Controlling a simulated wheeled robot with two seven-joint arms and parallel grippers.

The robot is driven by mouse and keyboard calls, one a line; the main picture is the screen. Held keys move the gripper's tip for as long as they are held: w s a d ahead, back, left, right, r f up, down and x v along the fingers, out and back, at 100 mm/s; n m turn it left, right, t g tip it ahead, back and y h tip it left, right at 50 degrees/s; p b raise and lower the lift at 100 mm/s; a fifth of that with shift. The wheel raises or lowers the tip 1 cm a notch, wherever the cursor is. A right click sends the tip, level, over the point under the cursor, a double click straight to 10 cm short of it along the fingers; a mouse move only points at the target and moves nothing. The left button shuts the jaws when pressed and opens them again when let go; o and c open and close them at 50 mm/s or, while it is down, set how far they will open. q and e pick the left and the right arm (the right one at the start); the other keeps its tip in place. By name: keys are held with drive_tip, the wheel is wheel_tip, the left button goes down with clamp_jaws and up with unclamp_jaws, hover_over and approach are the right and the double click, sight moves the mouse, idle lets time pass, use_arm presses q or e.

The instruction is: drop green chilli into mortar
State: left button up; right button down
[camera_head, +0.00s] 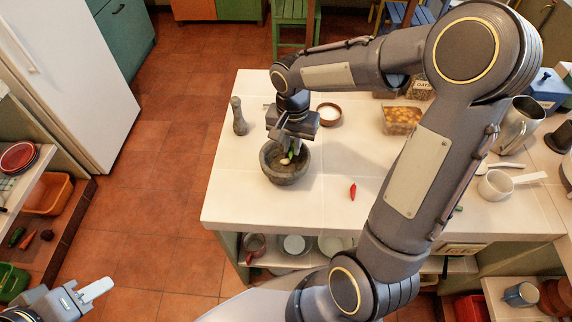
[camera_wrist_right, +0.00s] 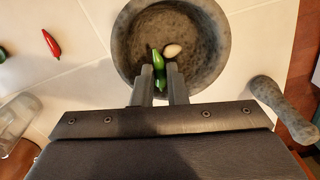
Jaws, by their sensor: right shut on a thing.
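The grey stone mortar (camera_head: 270,170) stands near the left end of the white counter; its bowl fills the top of the right wrist view (camera_wrist_right: 125,50). My right gripper (camera_head: 292,150) points down over it, shut on the green chilli (camera_wrist_right: 158,65). The chilli sticks out past the fingertips (camera_wrist_right: 160,80), over the bowl's inside. Whether its tip touches the bowl cannot be told. A pale clove (camera_wrist_right: 172,50) lies in the bowl beside the chilli. My left gripper (camera_head: 97,290) is low at the left, away from the counter; its finger opening is not clear.
A pestle (camera_head: 239,118) stands left of the mortar, also in the wrist view (camera_wrist_right: 283,110). A red chilli (camera_head: 352,191) lies to the right. A small brown bowl (camera_head: 329,114) is behind. A metal jug (camera_head: 517,125) and white pan (camera_head: 496,185) are further right.

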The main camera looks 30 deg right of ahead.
drive_tip(key=c, duration=1.4)
unclamp_jaws()
drive_tip(key=shift+o, duration=0.2)
wheel_tip(320, 180, up, 8)
drive_tip(key=shift+f, duration=0.1)
drive_tip(key=s+a+n+t+y, duration=0.2)
drive_tip(key=s+n, duration=0.1)
drive_tip(key=s, duration=0.5)
drive_tip(key=s+a+n+t+y, duration=0.1)
drive_tip(key=s+a+n+t, duration=0.1)
drive_tip(key=s, duration=0.7)
drive_tip(key=n+t, duration=0.1)
drive_tip(key=n, duration=0.1)
drive_tip(key=shift+a+n+t+y, duration=0.2)
drive_tip(key=shift+n+t+y, duration=0.1)
drive_tip(key=shift+y, duration=0.1)
